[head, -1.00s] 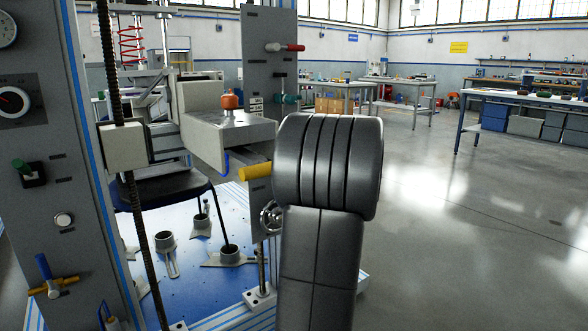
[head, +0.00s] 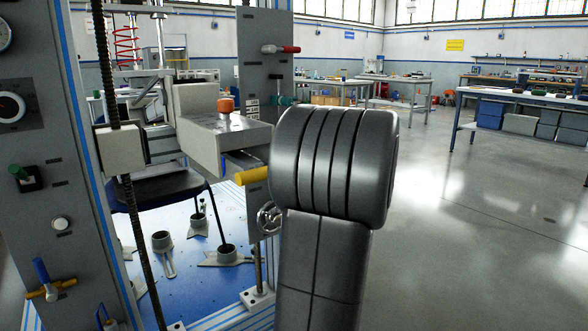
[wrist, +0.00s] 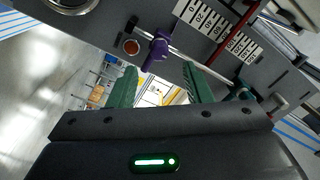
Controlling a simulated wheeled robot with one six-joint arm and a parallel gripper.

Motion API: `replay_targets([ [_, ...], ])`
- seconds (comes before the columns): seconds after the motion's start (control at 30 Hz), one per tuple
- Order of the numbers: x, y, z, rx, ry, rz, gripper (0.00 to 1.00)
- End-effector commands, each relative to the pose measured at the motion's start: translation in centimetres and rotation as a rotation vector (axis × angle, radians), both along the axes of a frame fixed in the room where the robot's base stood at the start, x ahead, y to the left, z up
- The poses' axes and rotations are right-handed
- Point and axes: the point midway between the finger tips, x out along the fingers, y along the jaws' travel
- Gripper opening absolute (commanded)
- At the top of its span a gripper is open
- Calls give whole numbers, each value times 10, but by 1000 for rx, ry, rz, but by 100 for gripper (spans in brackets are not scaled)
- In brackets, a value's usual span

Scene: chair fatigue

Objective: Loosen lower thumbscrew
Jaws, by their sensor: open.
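A purple thumbscrew (wrist: 157,52) sits on a thin rod beside a white numbered scale (wrist: 200,16) in the wrist view. My gripper (wrist: 160,74) is open, with its two green fingers apart and nothing between them. The purple thumbscrew shows just beyond the fingertips, between them in the picture; I cannot tell whether they touch it. A teal knob (wrist: 243,92) shows to the right of the fingers. I cannot tell which of these is the lower thumbscrew. In the head view my arm hides the gripper.
In the head view, a grey panel (head: 265,30) carries a red handle (head: 284,49). A test frame with a grey block (head: 228,133) and a chair seat (head: 160,188) stands at left. A yellow cylinder (head: 253,174) lies close to my arm. Open floor (head: 480,220) is at right.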

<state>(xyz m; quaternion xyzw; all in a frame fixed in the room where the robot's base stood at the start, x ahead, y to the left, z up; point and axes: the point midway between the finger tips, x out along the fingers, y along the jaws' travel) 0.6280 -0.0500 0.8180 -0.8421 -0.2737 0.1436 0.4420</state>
Motion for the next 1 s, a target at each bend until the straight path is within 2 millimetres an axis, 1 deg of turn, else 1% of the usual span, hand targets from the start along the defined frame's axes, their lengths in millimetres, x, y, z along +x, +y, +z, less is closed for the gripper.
replay_targets([
  [0.03,-11,-9,2,0,1,-4,45],
  [0.2,-37,-27,2,0,2,-3,45],
  [0.4,-52,-38,0,0,0,0,45],
  [0.53,-56,-40,0,-1,-1,0,45],
  [0.8,-55,-40,0,-1,0,1,45],
  [0.9,-53,-37,-1,-1,0,2,45],
  [1.0,-45,-32,-2,-1,0,3,45],
])
